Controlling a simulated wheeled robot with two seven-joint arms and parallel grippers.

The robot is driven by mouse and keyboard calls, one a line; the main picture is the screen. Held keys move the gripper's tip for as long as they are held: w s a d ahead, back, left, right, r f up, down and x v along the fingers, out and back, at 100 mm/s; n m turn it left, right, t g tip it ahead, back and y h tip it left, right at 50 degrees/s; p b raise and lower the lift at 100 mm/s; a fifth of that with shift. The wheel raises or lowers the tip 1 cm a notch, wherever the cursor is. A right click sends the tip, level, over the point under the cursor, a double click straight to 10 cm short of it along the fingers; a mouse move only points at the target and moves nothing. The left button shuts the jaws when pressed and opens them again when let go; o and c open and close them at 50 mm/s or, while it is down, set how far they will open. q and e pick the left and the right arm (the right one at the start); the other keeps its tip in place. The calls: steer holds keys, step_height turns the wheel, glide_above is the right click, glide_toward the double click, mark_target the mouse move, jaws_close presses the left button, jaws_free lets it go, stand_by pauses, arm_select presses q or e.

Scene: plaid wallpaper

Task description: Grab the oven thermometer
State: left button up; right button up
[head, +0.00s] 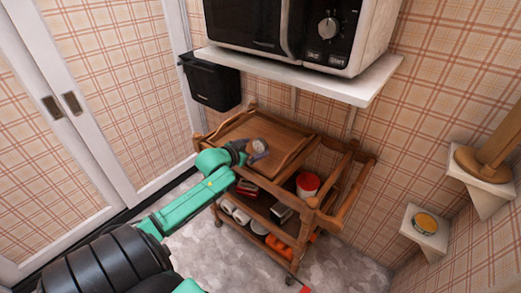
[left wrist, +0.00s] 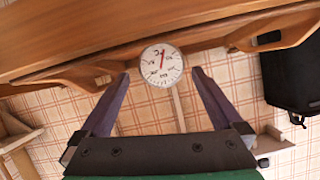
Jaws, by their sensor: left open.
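The oven thermometer is a round white dial with a red needle (left wrist: 162,65). In the head view it shows small (head: 259,146) above the top tray of the wooden cart, at the end of my left arm. My left gripper (head: 251,153) is open at the thermometer. In the left wrist view its two dark fingers (left wrist: 160,72) stand on either side of the dial, with gaps visible between dial and fingers. I cannot tell whether the dial rests on the tray. My right gripper is not in view.
The wooden cart (head: 228,140) holds a red-and-white can (head: 307,184) and several items on lower shelves. A white shelf (head: 300,75) with a microwave (head: 290,30) overhangs behind it. A black bin (head: 212,84) hangs left. Small wall shelves are at right. Floor is free left of the cart.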

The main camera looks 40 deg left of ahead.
mark_target(259, 146)
arm_select(q)
steer(key=b+x, duration=0.1)
steer(key=x, duration=0.3)
steer(key=shift+w+a+f, duration=0.15)
steer(key=shift+w+f, duration=0.05)
steer(key=shift+f, duration=0.05)
steer(key=shift+s+r, duration=0.1)
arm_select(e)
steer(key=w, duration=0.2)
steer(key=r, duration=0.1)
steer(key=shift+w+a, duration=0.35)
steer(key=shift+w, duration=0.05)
arm_select(q)
steer(key=shift+c, duration=1.2)
steer(key=c, duration=1)
